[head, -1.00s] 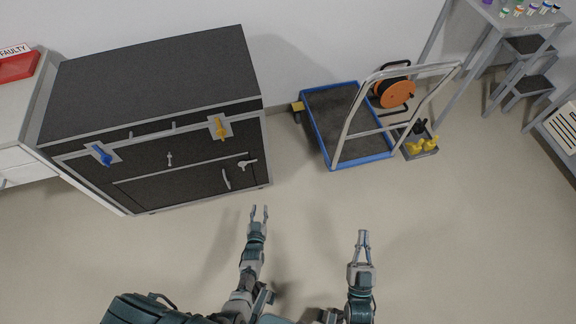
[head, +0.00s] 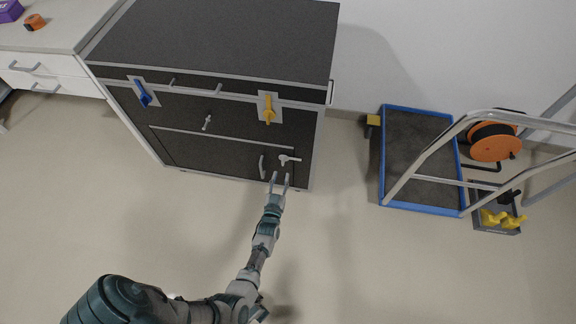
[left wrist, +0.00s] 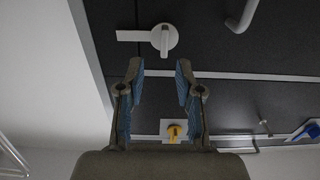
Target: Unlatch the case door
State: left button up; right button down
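The black case (head: 215,45) with grey edges stands against the wall in the head view. Its front has a blue latch (head: 143,94) at left and a yellow latch (head: 268,110) at right, each on a light plate. A grey turn handle (head: 288,159) and a curved pull handle (head: 262,167) sit low on the door (head: 210,152). My left gripper (head: 279,178) is open and empty, just in front of the turn handle. In the left wrist view the turn handle (left wrist: 164,40) lies beyond the open fingertips (left wrist: 158,68), apart from them. My right gripper is out of view.
A blue-edged cart (head: 418,158) with a metal push bar stands right of the case. Beside it are an orange cable reel (head: 493,142) and a grey tray (head: 487,222) with yellow items. Floor in front of the case is clear.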

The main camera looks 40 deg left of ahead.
aim_at(283, 164)
pick_arm(q)
jog(key=b+x, duration=0.1)
jog(key=x, duration=0.5)
jog(key=shift+s+a+b, duration=0.15)
jog(key=shift+b, duration=0.15)
grip_shut()
jog(key=shift+s+a, duration=0.1)
jog(key=shift+a, duration=0.05)
